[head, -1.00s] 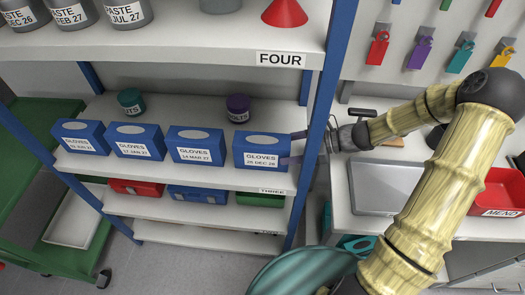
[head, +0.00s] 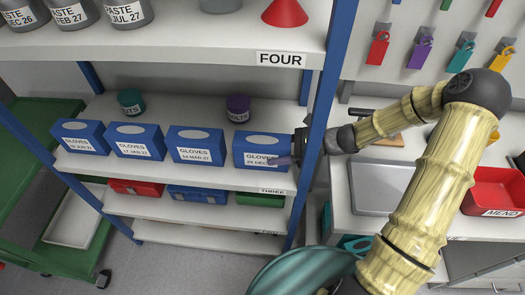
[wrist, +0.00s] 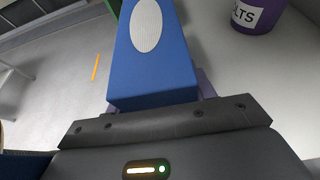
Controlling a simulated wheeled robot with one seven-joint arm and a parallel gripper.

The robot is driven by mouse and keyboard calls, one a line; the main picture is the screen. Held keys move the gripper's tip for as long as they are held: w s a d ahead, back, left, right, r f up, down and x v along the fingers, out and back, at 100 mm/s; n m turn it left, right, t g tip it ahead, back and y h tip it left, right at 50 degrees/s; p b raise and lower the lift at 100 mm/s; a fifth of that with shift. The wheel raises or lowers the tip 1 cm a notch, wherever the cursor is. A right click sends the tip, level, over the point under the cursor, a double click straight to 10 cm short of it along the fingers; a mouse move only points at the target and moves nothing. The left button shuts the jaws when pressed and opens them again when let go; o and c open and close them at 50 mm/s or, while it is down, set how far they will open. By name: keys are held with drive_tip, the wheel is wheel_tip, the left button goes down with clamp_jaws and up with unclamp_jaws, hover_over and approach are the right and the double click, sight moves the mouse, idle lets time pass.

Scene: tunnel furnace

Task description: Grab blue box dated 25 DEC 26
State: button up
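The blue glove box dated 25 DEC 26 (head: 258,141) stands at the right end of the row on the shelf marked THREE, beside the blue post. My gripper (head: 284,149) reaches in from the right, with one purple finger across the front of this box, covering part of its label. The other finger is hidden behind the box in the head view. In the wrist view the blue box (wrist: 150,70) lies between my open fingers, which show only as purple slivers at its sides. I cannot tell whether they touch it.
Three similar glove boxes with other dates (head: 196,146) stand to the left. A purple tub (head: 238,108) and a green tub (head: 131,102) are behind the row. The blue shelf post (head: 318,130) is close to my wrist. The FOUR shelf (head: 180,42) is above.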

drive_tip(key=shift+c, duration=1.1)
drive_tip(key=shift+r, duration=0.1)
wheel_tip(320, 180, up, 12)
drive_tip(key=shift+r+p, duration=0.15)
drive_tip(key=shift+p, duration=0.5)
drive_tip(key=d, duration=1.8)
drive_tip(key=shift+s+f, duration=0.25)
drive_tip(key=shift+s, duration=0.1)
